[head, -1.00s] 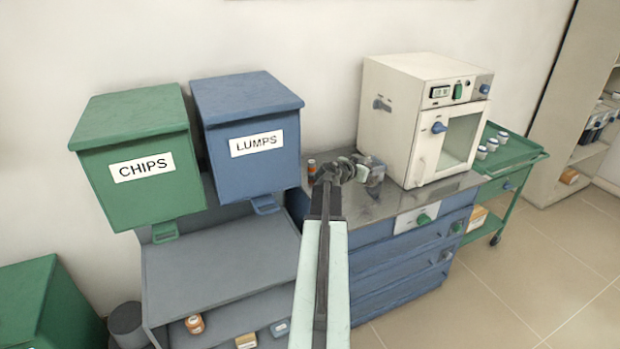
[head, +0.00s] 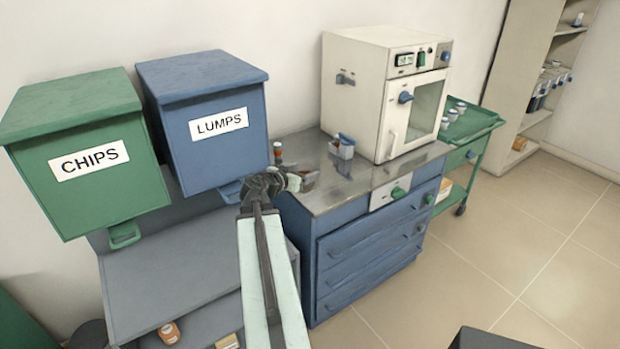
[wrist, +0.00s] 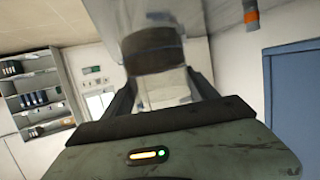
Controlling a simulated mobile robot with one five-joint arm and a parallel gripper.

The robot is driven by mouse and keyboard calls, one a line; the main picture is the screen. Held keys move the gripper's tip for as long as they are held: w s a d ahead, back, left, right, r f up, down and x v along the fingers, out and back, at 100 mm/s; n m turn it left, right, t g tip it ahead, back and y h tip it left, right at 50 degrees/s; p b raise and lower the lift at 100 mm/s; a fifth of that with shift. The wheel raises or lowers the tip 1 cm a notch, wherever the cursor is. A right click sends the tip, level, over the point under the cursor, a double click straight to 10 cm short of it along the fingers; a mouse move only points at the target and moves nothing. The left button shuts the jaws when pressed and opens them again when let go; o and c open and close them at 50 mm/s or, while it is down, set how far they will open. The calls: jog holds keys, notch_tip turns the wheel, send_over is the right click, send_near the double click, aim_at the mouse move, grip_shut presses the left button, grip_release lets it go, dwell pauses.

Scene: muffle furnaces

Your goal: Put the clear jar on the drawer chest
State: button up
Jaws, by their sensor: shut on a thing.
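My gripper (head: 296,180) is shut on the clear jar (wrist: 165,90), which shows between the fingers in the wrist view with a dark grey end. In the head view the jar is mostly hidden by the gripper. The blue drawer chest (head: 372,245) has a grey metal top and stands right of the gripper. In the head view my gripper overlaps the left end of that top; I cannot tell its height above it.
A white furnace (head: 358,85) stands on the chest's right part. An orange-and-grey bottle (head: 278,153) and a small container (head: 342,147) are at the back of the top. The blue LUMPS bin (head: 215,130) is close left. The front middle of the top is clear.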

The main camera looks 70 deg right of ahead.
jog(key=shift+w+a+f, duration=0.1)
jog(key=shift+a+f, duration=0.35)
jog(key=shift+a, duration=0.2)
jog(key=shift+a+f, duration=0.4)
jog(key=shift+a, duration=0.2)
jog(key=shift+d, duration=0.25)
jog(key=b+x, duration=0.2)
jog(key=x, duration=0.3)
jog(key=b+x, duration=0.1)
jog(key=x, duration=0.5)
jog(key=w+b+x, duration=0.1)
jog(key=b+x, duration=0.1)
jog(key=x, duration=0.3)
jog(key=shift+s+d+f+b, duration=0.1)
jog(key=shift+d+f+b, duration=0.1)
jog(key=shift+f+b, duration=0.1)
jog(key=shift+r, duration=0.2)
jog(key=shift+f, duration=0.15)
jog(key=o, duration=1.7)
jog(key=shift+o, duration=0.2)
